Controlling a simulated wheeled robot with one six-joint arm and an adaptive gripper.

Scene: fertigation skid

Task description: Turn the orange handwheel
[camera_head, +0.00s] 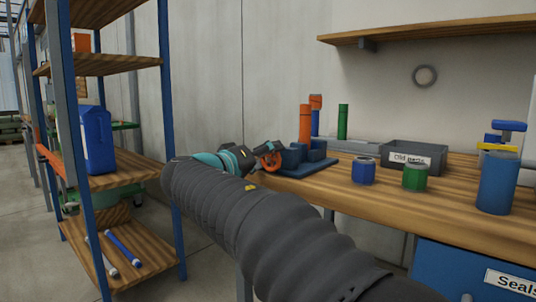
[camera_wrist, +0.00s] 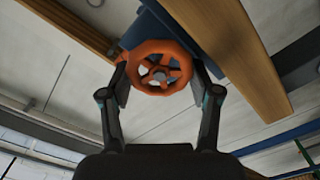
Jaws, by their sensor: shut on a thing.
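In the head view the handwheel (camera_head: 269,161) shows in part at the left end of the bench, beside a dark blue block fixture (camera_head: 302,157). My gripper (camera_head: 262,152) reaches it from the left there, and my dark arm hides some of the bench edge.
The wooden bench (camera_head: 455,205) holds a grey bin (camera_head: 412,157) marked "Old parts", a blue can (camera_head: 364,170), a green can (camera_head: 415,177) and a blue cylinder (camera_head: 497,184). Orange (camera_head: 305,124) and green (camera_head: 343,122) cylinders stand behind the fixture. A shelf rack (camera_head: 125,165) stands close left of my arm.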

